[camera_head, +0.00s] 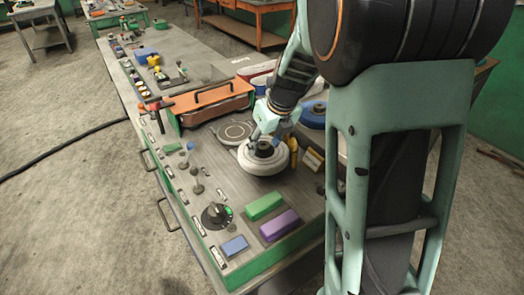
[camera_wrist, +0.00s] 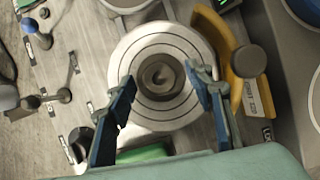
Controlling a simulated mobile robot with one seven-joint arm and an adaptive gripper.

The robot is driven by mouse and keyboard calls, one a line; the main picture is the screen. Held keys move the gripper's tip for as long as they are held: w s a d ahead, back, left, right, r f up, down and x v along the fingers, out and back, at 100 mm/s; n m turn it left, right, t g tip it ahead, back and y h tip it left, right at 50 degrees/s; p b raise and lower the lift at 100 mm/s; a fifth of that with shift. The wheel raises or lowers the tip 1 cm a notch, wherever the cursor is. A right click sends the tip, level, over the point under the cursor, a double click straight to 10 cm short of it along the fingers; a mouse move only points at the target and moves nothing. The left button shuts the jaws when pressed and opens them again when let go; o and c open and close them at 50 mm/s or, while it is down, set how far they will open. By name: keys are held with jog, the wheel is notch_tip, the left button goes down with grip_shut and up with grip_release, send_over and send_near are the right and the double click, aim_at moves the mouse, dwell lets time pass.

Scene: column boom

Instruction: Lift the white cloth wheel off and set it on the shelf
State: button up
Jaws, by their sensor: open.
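The white cloth wheel (camera_head: 250,163) lies flat on the grey workbench top, with a dark hub at its centre. In the wrist view the wheel (camera_wrist: 127,55) shows concentric rings around the dark hub (camera_wrist: 160,76). My gripper (camera_head: 266,138) is over the wheel. In the wrist view my gripper (camera_wrist: 160,82) is open, with one blue finger on each side of the hub and nothing held. I cannot tell whether the fingertips touch the wheel. No shelf is clearly recognisable in either view.
A blue wheel (camera_head: 313,115) lies behind the white one, and a flat round disc (camera_head: 233,131) beside it. A curved yellow piece (camera_wrist: 215,32) sits close right of the wheel. Levers (camera_head: 196,183), a green block (camera_head: 263,206) and a purple block (camera_head: 281,225) stand nearby.

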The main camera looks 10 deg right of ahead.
grip_shut()
dwell(0.4)
jog(key=shift+r, duration=0.15)
